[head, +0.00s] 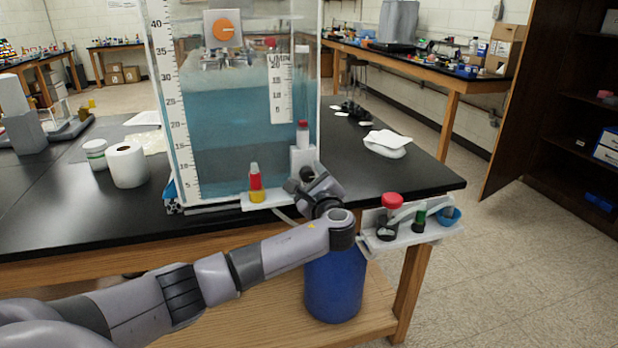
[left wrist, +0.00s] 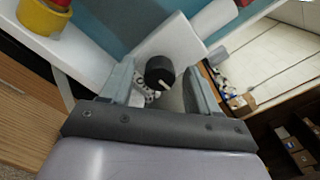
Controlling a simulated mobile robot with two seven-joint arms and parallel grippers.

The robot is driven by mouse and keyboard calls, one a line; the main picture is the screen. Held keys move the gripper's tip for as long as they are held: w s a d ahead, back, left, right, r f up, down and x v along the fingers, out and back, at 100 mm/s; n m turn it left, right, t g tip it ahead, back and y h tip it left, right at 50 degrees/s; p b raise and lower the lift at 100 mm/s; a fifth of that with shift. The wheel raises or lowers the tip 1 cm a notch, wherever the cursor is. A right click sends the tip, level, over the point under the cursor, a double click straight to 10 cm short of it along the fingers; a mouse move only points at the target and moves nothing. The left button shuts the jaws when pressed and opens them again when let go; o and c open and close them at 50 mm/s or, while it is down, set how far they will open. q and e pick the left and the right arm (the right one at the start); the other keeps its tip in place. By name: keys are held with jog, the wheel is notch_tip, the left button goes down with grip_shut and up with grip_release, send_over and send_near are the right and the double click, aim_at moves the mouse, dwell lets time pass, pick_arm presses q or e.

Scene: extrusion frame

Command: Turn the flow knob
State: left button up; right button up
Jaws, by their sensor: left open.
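The flow knob (left wrist: 160,70) is a round black knob with a pale mark, on the face of a white block (left wrist: 180,45). In the head view the white block (head: 302,157) stands at the tank's front right, and the dark knob (head: 306,173) shows just beyond my gripper. My left gripper (head: 316,186) is open and reaches toward the block. In the left wrist view its two fingers (left wrist: 158,82) stand apart, one on each side of the knob in the picture. I cannot tell whether either finger touches it. My right gripper is not in view.
A clear water tank (head: 215,130) with scales stands behind. A small shelf with a red and yellow fitting (head: 257,184) is left of my gripper. A side shelf (head: 408,238) holds a red-topped piece and small cups. A blue barrel (head: 335,280) stands below my arm.

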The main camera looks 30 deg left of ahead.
pick_arm(q)
jog(key=shift+w+a, duration=0.1)
jog(key=c, duration=1)
jog(key=shift+c, duration=0.2)
jog(key=shift+f+n, duration=0.1)
jog(key=shift+n, duration=0.2)
